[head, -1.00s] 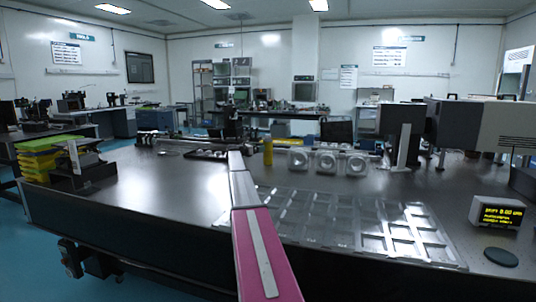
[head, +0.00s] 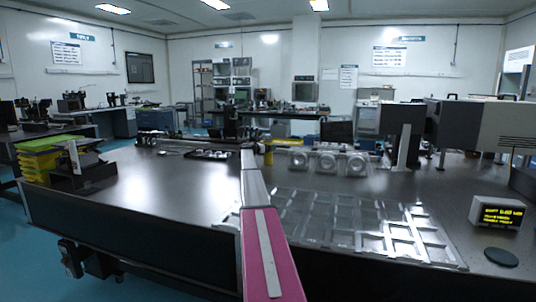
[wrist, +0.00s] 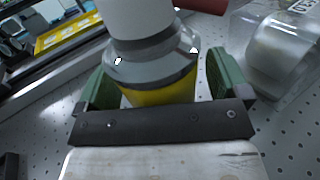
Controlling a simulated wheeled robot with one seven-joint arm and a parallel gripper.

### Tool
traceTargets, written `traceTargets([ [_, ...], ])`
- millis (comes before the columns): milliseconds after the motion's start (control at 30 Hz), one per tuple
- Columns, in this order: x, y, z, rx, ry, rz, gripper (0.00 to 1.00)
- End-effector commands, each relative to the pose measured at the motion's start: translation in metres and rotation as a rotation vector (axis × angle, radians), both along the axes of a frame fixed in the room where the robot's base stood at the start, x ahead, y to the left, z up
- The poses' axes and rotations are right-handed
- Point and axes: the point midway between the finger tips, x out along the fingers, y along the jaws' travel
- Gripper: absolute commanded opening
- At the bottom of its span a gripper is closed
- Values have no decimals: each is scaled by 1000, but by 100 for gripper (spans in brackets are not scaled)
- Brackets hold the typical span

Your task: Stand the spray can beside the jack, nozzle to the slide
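The spray can stands upright on the large dark table; its yellow body (head: 268,157) shows in the head view just right of the far end of my arm. In the wrist view the can (wrist: 155,65) has a white top, grey ring, shiny shoulder and yellow body. My gripper (wrist: 165,85) is around it, with one green finger on each side. A gap shows between the can and the right finger; contact on the left is unclear. The nozzle's direction is not visible. I cannot clearly make out the jack or the slide.
Clear mounts (head: 327,162) stand in a row right of the can. A clear compartment tray (head: 350,222) lies in front of them. A display box (head: 497,212) and dark disc (head: 501,257) are at right. Yellow-green bins (head: 40,162) are at far left.

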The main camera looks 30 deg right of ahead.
Motion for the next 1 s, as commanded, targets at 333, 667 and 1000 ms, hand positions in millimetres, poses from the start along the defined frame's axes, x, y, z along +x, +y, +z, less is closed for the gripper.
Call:
traceTargets([
  [333, 0, 0, 0, -1, 0, -1, 28],
  [667, 0, 0, 6, -1, 0, -1, 28],
  [1000, 0, 0, 43, -1, -1, 0, 28],
])
